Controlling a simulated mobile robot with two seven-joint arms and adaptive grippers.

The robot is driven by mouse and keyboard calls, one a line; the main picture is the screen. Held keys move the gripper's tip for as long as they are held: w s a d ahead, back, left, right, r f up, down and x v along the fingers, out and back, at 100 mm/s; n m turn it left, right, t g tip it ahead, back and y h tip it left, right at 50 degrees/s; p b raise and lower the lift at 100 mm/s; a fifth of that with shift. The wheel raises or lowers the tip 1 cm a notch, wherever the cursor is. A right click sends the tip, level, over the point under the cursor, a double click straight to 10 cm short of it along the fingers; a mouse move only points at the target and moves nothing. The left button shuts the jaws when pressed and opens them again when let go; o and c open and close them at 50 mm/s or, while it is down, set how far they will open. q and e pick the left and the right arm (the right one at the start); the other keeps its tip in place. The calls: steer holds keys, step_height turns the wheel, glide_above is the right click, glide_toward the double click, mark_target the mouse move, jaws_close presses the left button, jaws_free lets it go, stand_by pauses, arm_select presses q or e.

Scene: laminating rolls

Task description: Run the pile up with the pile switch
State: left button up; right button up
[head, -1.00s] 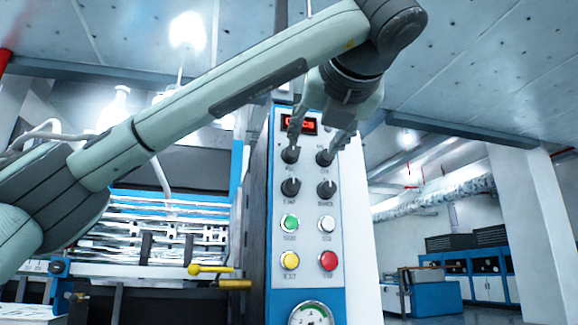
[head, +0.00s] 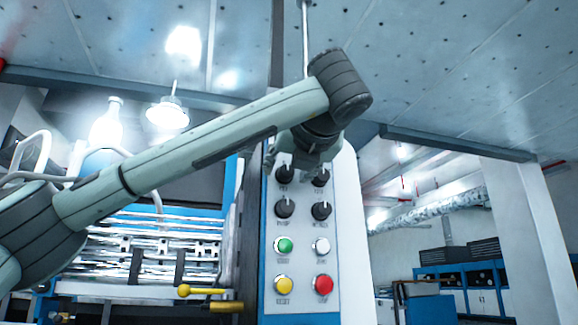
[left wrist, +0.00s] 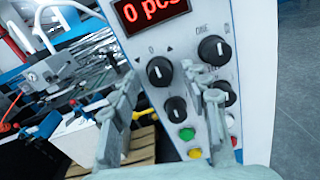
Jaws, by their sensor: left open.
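The control panel (head: 302,240) carries four black knobs in two rows. The upper-left knob (head: 284,173) has a "0" and an up triangle above it in the left wrist view (left wrist: 160,72), which suggests the pile switch; its name cannot be read. My left gripper (left wrist: 158,76) is open, its fingers on either side of this knob in the picture. Contact and depth cannot be told. In the head view its hand (head: 303,150) is at the panel's top, fingers mostly hidden. The red display (left wrist: 150,8) reads "0 pcs". My right gripper is not in view.
Upper-right knob (head: 321,177) and lower-left knob (head: 285,208) are close by. Green (head: 284,246), white (head: 321,246), yellow (head: 284,284) and red (head: 322,285) buttons sit below. A yellow-handled lever (head: 200,291) stands left of the panel.

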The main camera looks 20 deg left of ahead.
arm_select(q)
steer(key=shift+c, duration=0.2)
jaws_close()
